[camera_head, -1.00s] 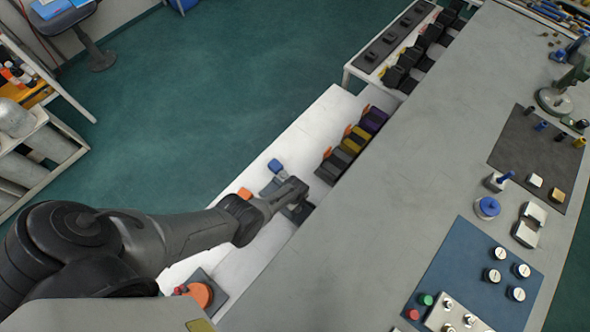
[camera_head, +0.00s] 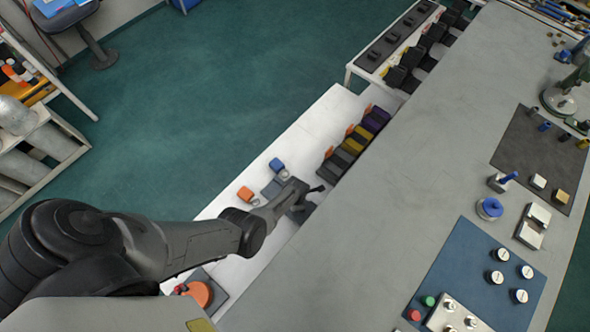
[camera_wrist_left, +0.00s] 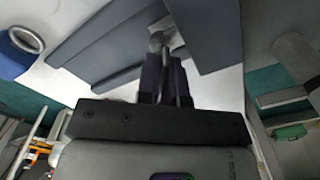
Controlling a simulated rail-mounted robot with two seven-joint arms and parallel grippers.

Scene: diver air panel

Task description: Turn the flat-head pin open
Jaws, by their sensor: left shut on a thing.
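My left gripper (camera_head: 302,207) reaches down to the white bench below the grey worktop's left edge. In the left wrist view its two dark fingers (camera_wrist_left: 163,72) are shut on a small grey metal piece (camera_wrist_left: 157,43), which looks like the flat-head pin. Dark grey panels or blocks lie around it. The fingers hide most of the piece, so its turned angle cannot be told. In the head view the arm and gripper cover this spot. My right gripper is not in view.
A blue padlock-like piece (camera_head: 277,166) and an orange one (camera_head: 246,194) lie beside the gripper. Dark blocks with coloured parts (camera_head: 352,143) stand beyond it. The grey worktop (camera_head: 400,165) is to the right. An orange disc (camera_head: 199,294) lies nearer.

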